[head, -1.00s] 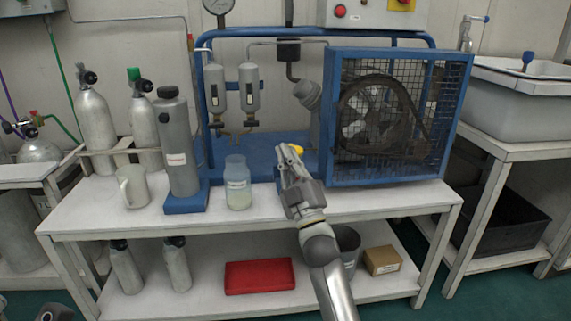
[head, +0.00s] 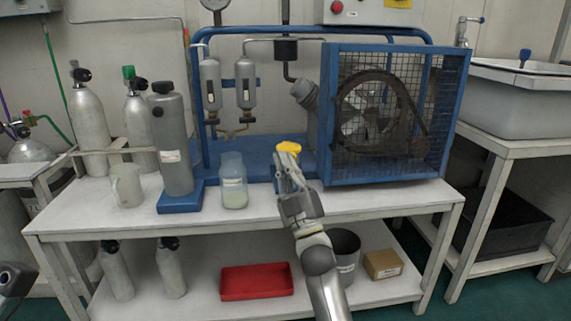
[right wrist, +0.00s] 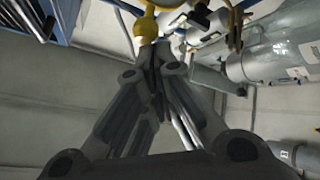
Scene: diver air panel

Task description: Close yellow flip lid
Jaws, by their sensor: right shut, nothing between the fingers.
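The yellow flip lid (head: 289,148) shows just beyond the fingertips of my right gripper (head: 284,163), at the front of the blue base of the air panel. My right gripper is shut with nothing in it, reaching up from the lower right. In the right wrist view, yellow parts (right wrist: 146,27) show directly at the tips of the shut fingers (right wrist: 156,48). I cannot tell whether they touch. The fingers hide what is under the lid, and its hinge angle is unclear. My left gripper's fingers do not show.
A clear bottle (head: 233,182) stands left of my right gripper, and a tall grey cylinder (head: 174,145) farther left. A caged blue compressor (head: 392,120) is to the right. The white bench top (head: 380,203) has free room in front. A red tray (head: 256,282) lies on the lower shelf.

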